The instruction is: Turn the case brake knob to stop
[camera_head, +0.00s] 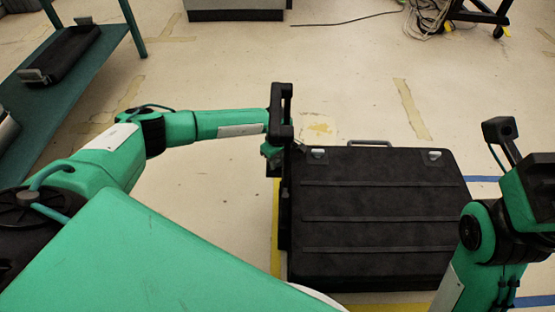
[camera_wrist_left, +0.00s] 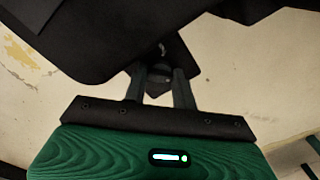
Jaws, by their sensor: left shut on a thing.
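A large black case (camera_head: 378,215) with ribs across its lid stands on the floor in the head view. It has a grey handle and two light latches on its far edge. My left gripper (camera_head: 287,158) is at the case's left side, near its far corner, partly hidden by my wrist. In the left wrist view, the two fingers (camera_wrist_left: 160,78) are shut on a small dark knob (camera_wrist_left: 159,70) under the case's dark body. The knob's markings and turn angle cannot be read. My right arm shows at the lower right, but its fingers do not show.
A green table (camera_head: 75,85) with a black tray (camera_head: 62,52) stands at the upper left. Cables (camera_head: 425,15) and a wheeled stand lie at the far right. Yellow and blue tape marks the floor around the case.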

